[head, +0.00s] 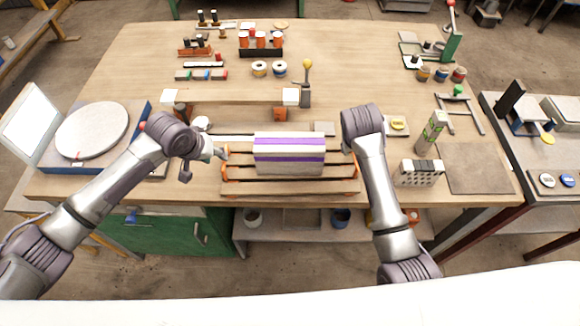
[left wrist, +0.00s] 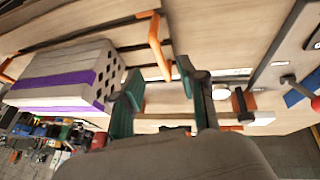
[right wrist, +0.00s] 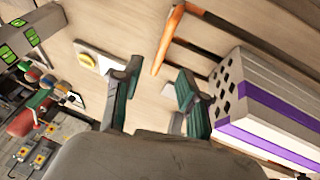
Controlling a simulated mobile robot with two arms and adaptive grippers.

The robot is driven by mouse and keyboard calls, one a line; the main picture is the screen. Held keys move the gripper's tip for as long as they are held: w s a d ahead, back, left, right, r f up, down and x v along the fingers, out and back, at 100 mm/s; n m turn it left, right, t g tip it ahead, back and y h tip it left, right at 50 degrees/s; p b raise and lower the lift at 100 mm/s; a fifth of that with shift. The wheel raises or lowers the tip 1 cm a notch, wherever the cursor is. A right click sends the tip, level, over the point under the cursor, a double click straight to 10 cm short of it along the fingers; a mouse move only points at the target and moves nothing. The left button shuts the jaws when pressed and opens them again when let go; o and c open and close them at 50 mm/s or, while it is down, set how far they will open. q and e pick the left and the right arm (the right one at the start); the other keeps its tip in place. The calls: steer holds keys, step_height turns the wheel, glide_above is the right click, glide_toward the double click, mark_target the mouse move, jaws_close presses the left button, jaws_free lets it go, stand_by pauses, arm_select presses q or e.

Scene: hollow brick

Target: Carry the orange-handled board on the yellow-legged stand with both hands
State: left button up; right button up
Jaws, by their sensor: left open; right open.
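The wooden slatted board (head: 290,187) lies near the bench's front edge, with an orange handle at each end. A grey hollow brick (head: 290,163) with purple stripes rests on it. My left gripper (head: 204,166) is open beside the left handle (head: 226,162); that orange handle (left wrist: 158,45) shows beyond the fingers in the left wrist view. My right gripper (right wrist: 158,88) is open, with the other orange handle (right wrist: 168,38) ahead of it and the brick to the right. In the head view my right arm hides most of this gripper. A yellow-legged wooden stand (head: 42,25) shows at the far left.
A round-plated scale (head: 92,130) stands left on the workbench (head: 350,60). A beam on orange legs (head: 235,96) stands behind the board. A patterned carton (head: 431,133) and a perforated block (head: 418,176) stand to the right.

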arm_select(q)
steer(key=x, duration=0.7)
steer(key=shift+w+f, duration=0.1)
arm_select(e)
steer(key=x, duration=0.7)
steer(key=shift+f, duration=0.15)
arm_select(q)
jaws_close()
arm_select(e)
jaws_close()
arm_select(q)
steer(key=shift+w+r, duration=0.1)
steer(key=shift+r, duration=0.1)
arm_select(e)
steer(key=shift+w+r, duration=0.2)
steer(key=shift+r, duration=0.1)
